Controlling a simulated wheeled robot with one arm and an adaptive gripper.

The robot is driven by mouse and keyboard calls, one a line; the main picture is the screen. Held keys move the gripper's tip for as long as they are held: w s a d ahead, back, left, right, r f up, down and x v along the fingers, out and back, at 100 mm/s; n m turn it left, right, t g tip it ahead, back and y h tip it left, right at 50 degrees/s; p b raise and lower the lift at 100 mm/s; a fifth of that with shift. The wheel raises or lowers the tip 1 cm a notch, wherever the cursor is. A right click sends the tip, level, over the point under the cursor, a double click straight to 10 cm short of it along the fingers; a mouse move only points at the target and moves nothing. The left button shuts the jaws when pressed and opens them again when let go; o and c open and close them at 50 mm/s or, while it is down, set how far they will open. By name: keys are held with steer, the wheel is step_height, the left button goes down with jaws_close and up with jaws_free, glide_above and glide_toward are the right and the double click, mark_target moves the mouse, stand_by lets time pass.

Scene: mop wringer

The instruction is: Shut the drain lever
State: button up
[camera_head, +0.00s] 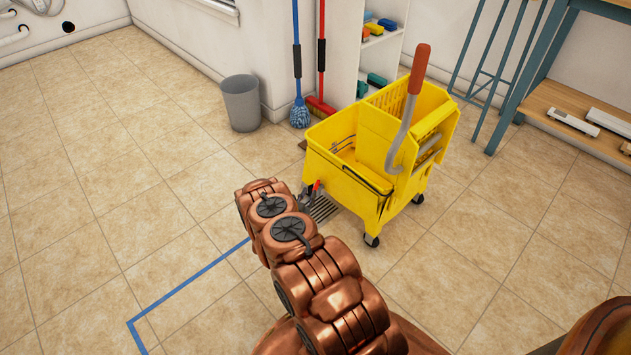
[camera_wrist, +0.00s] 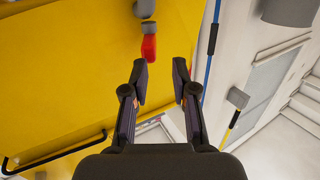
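The yellow mop bucket (camera_head: 345,185) stands on the tiled floor, right of centre in the head view. The drain lever (camera_wrist: 149,48) has a red grip and a grey fitting above it in the wrist view, against the bucket's yellow wall. Its small red tip (camera_head: 317,186) shows low at the bucket's near-left side in the head view. My gripper (camera_wrist: 160,68) is open. The lever shows just beyond its left fingertip, toward the gap; whether they touch I cannot tell. In the head view my gripper (camera_head: 308,197) is small and partly hidden by my arm.
A floor drain grate (camera_head: 323,209) lies beside the bucket. The wringer handle (camera_head: 409,110) with its red grip rises above it. A grey bin (camera_head: 241,103) and mops (camera_head: 299,105) stand behind. Blue tape (camera_head: 185,283) marks the floor; the left floor is clear.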

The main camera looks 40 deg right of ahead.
mark_target(318, 182)
steer(key=shift+h, duration=0.3)
steer(key=shift+s+d+b+x, duration=0.1)
steer(key=shift+s+b+x, duration=0.3)
steer(key=shift+x, duration=1.55)
steer(key=shift+s+d+b+x, duration=0.15)
steer(key=shift+b+x, duration=0.55)
steer(key=shift+x, duration=1.2)
steer(key=shift+w+f, duration=0.1)
steer(key=shift+f, duration=0.05)
jaws_close()
